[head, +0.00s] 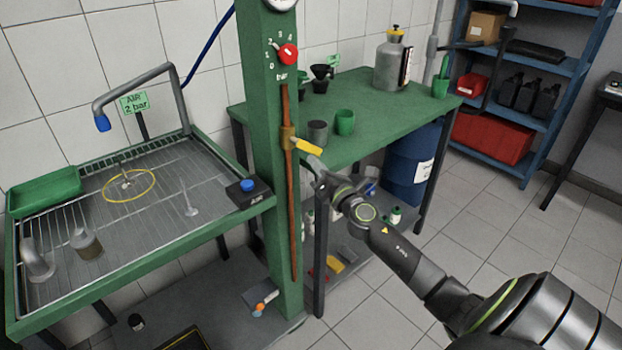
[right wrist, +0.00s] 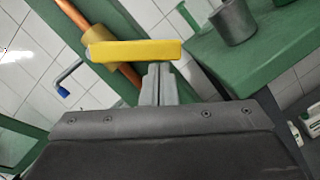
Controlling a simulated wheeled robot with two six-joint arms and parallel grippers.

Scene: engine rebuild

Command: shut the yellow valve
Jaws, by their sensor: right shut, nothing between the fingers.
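The yellow valve handle (head: 306,146) sticks out to the right from a brass valve body (head: 287,139) on the copper pipe (head: 292,215) of the green post. The handle points sideways, across the pipe, tilting slightly down in the head view. My right gripper (head: 316,165) is shut and empty, with its tips just below the outer end of the handle. In the right wrist view the closed fingers (right wrist: 158,75) are right at the lower edge of the yellow handle (right wrist: 135,51); I cannot tell whether they touch. My left gripper is not in view.
The green post (head: 262,90) carries a red knob (head: 288,54) above the valve. A green bench (head: 385,110) with cups (head: 317,133) stands close behind my right gripper. A wash tray (head: 120,220) with a wire rack is at left. Floor at the right is clear.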

